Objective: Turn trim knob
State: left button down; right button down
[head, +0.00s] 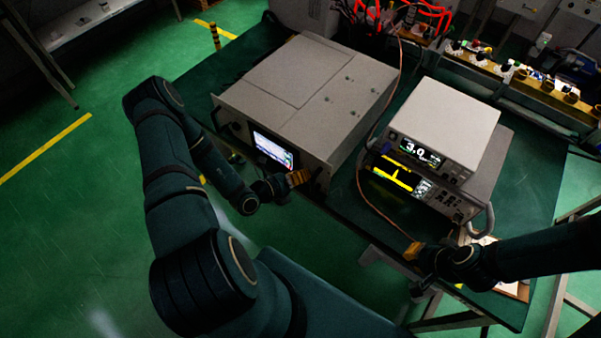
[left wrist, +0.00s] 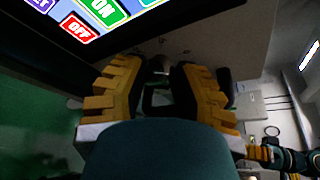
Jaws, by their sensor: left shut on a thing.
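The generator (head: 300,85) is a large grey box with a lit screen (head: 273,150) on its front panel. My left gripper (head: 300,178) is at the front panel, right of the screen. In the left wrist view its yellow-padded fingers (left wrist: 160,92) are shut on a small grey knob (left wrist: 160,64), seemingly the trim knob, mostly hidden between them. Green ON and red OFF screen buttons show above left of the fingers. My right gripper (head: 414,252) is below the instrument stack, at the lower end of a copper-coloured cable (head: 372,205); its grip is unclear.
Two stacked instruments (head: 445,125) with lit displays stand right of the generator on the dark green table (head: 530,215). The cable runs down between them and the generator. Red leads and a strip of connectors (head: 500,75) are at the back. Green floor is open at left.

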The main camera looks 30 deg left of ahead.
pick_arm(q)
jog(key=shift+w+m, duration=0.1)
jog(key=shift+m, duration=0.2)
jog(key=c, duration=1)
grip_release()
jog(key=shift+o, duration=0.2)
jog(key=v, duration=1.2)
jog(key=shift+d, duration=0.15)
